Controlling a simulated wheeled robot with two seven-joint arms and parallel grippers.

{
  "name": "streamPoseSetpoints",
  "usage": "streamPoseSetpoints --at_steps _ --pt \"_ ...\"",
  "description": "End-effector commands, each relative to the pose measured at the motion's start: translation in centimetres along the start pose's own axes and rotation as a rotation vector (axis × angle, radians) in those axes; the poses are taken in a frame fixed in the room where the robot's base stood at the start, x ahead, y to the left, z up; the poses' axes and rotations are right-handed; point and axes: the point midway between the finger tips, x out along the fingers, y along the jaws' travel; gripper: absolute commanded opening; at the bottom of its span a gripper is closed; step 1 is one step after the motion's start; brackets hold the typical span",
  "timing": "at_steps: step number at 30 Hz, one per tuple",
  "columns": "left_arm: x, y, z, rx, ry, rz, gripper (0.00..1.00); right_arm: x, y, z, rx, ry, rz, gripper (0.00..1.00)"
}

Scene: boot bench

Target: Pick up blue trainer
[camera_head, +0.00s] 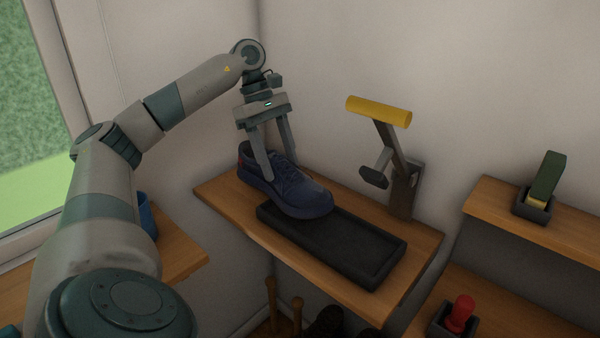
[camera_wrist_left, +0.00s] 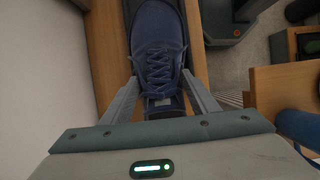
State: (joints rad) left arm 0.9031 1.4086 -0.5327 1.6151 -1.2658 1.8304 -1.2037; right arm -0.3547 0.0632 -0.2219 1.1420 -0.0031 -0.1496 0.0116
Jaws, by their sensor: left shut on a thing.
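The blue trainer (camera_head: 293,187) is dark blue with laces and stands over the left end of a black tray (camera_head: 340,253) on a wooden bench. My left gripper (camera_head: 278,176) comes down from above at the trainer's heel end and is shut on it, one finger on each side. In the left wrist view the trainer (camera_wrist_left: 157,45) points away, with its laces up and the left gripper's fingers (camera_wrist_left: 158,95) on both sides of its heel part. I cannot tell whether the trainer touches the tray. My right gripper is not in view.
A stand with a yellow handle (camera_head: 379,110) rises at the bench's back right. On the right shelves are a green-topped brush (camera_head: 547,177) in a holder and a red object (camera_head: 460,313) in a dark box. A blue item (camera_head: 147,215) stands on the left surface. Walls close off the back.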

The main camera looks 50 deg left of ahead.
Motion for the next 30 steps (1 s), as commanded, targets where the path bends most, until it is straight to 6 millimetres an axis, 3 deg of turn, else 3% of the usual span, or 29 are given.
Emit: streamPoseSetpoints --at_steps 3,9,30 --pt "-0.7 0.0 -1.8 -0.003 -0.001 0.003 0.01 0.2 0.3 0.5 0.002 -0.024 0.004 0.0" --pt "-1.4 0.0 -3.2 -0.001 0.0 0.002 0.01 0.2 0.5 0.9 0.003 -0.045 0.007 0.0" --pt "-1.5 0.0 -3.4 0.0 0.0 0.001 0.01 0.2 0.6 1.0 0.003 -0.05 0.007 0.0"
